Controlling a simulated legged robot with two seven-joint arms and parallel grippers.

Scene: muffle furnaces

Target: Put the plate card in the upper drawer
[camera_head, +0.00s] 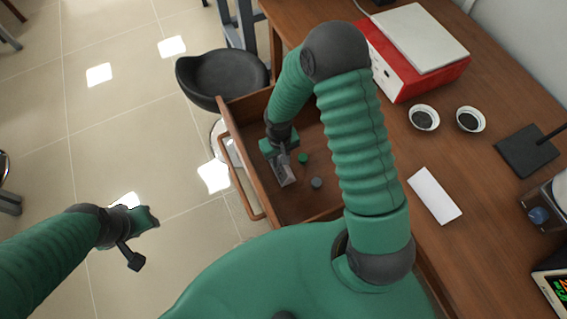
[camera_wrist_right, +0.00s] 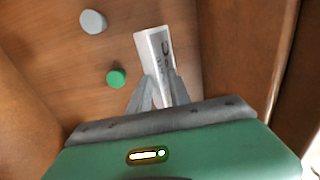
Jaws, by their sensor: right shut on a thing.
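The plate card (camera_wrist_right: 155,52) is a small whitish card with dark print, seen in the right wrist view between the fingertips of my right gripper (camera_wrist_right: 160,88). That gripper is shut on it. In the head view my right gripper (camera_head: 284,162) reaches down into the open upper drawer (camera_head: 315,203), and the card is hard to make out there. Whether the card touches the drawer floor cannot be told. My left gripper (camera_head: 150,217) hangs over the floor at the left, empty-looking, its fingers too unclear to judge.
A green cap (camera_head: 303,159) and a grey cap (camera_head: 317,183) lie in the drawer. On the desk are a red box (camera_head: 410,75), two small bowls (camera_head: 424,118) of dark grains, a white slab (camera_head: 434,195) and a black stand base (camera_head: 526,150). A black stool (camera_head: 222,78) stands beside the drawer.

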